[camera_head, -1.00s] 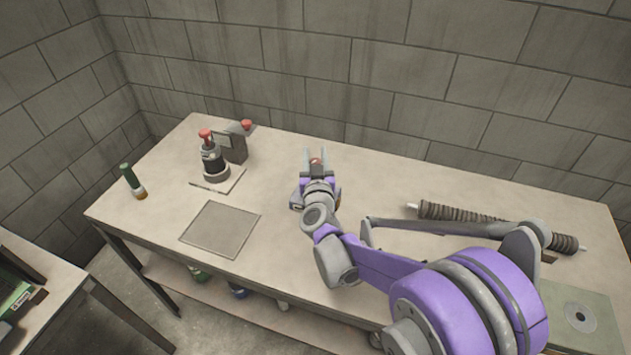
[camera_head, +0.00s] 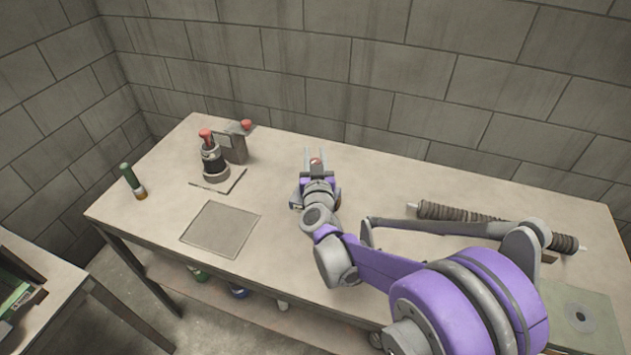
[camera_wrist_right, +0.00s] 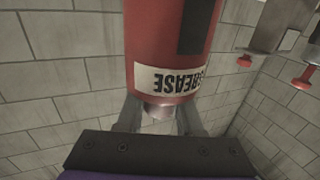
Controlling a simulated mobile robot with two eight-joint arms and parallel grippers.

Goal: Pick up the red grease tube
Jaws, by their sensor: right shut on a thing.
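The red grease tube (camera_wrist_right: 172,42) fills the upper middle of the right wrist view, with a pale label reading GREASE upside down and a dark stripe. Its narrower metal end (camera_wrist_right: 160,110) sits between the two fingers of my right gripper (camera_wrist_right: 160,118), which is shut on it. In the head view my right gripper (camera_head: 316,160) is over the back middle of the bench. Only a small reddish bit of the tube (camera_head: 316,161) shows there between the fingers; the rest is hidden. My left gripper is not in view.
A black device with a red knob (camera_head: 212,158) and a grey block (camera_head: 235,145) stand at the back left of the bench (camera_head: 270,240). A flat grey plate (camera_head: 220,229) lies front left. A ribbed rod (camera_head: 455,212) lies right.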

